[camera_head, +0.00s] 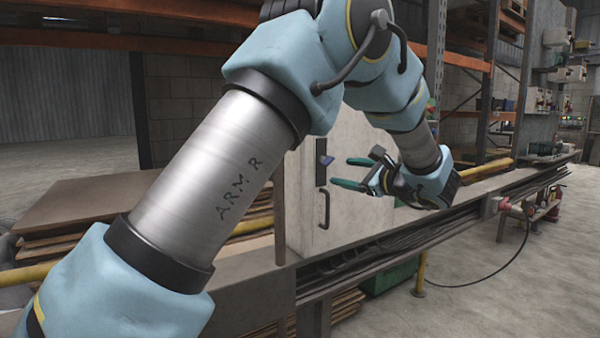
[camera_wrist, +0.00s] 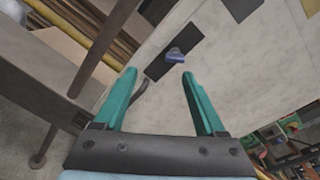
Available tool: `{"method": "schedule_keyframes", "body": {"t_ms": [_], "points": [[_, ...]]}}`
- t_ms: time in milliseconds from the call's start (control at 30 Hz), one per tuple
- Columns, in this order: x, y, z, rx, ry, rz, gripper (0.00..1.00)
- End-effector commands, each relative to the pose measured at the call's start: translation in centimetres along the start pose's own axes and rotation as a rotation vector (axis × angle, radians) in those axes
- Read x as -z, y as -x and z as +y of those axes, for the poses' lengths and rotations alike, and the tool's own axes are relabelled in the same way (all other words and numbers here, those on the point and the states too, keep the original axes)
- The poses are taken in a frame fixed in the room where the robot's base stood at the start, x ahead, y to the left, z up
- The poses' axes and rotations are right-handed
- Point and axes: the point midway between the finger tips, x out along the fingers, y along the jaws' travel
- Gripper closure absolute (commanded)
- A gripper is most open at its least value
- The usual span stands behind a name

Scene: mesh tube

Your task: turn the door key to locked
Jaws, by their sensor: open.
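The door key (camera_head: 326,160) is a small blue-purple piece. It sticks out of a dark lock plate (camera_head: 321,174) on the pale grey door (camera_head: 344,205). A dark curved door handle (camera_head: 323,209) is below the plate. My gripper (camera_head: 347,172) has green fingers, which are open and empty. They point at the door, just right of the key. In the wrist view the key (camera_wrist: 176,56) is ahead of my open fingers (camera_wrist: 159,72), between their lines and apart from them. The handle (camera_wrist: 139,90) is partly hidden behind the left finger there.
The door panel stands on a long grey bench (camera_head: 400,222) with dark cables along its front edge. A brown post (camera_head: 279,215) stands left of the panel. Stacked boards (camera_head: 85,205) lie at the left. Open floor (camera_head: 490,290) is at the front right.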

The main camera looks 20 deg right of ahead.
Motion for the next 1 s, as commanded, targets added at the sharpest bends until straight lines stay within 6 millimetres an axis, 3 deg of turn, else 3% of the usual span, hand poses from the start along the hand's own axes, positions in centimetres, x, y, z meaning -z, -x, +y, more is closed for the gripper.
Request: {"method": "schedule_keyframes", "body": {"t_ms": [67, 167, 700, 1000], "points": [[0.7, 1.6, -1.5, 0.060, -0.005, -0.017, 0.28], [0.7, 1.9, -2.3, 0.085, -0.006, -0.029, 0.28], [0.3, -6.7, -3.0, 0.081, -0.006, -0.029, 0.28], [0.3, -8.6, -3.1, 0.083, -0.005, -0.027, 0.28]]}}
